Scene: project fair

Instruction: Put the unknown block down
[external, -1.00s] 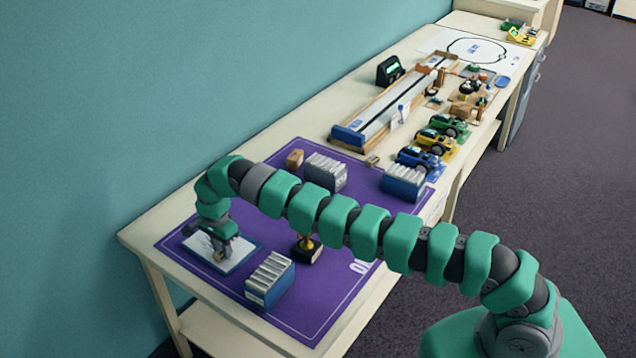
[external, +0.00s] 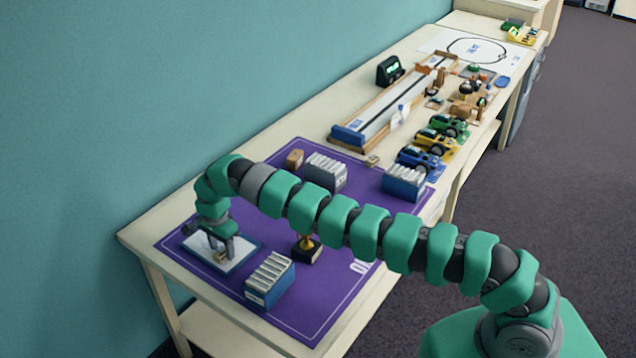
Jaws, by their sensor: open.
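My gripper (external: 222,254) points down over a white board with a blue edge (external: 240,262) at the left of the purple mat. Its jaws are open and close to the board's surface. A small dull block-like thing (external: 221,257) shows at the fingertips; it is too small to tell its shape, or whether it touches a finger. Another small brownish thing (external: 188,229) lies at the board's far left corner. I cannot tell which of them is the unknown block. My wrist hides part of the board.
A blue box of grey cases (external: 270,281) and a small trophy (external: 306,250) stand right of the board. A brown block (external: 294,158), a grey box (external: 326,172) and another blue box (external: 403,184) stand farther back. The purple mat (external: 310,310) is clear in front.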

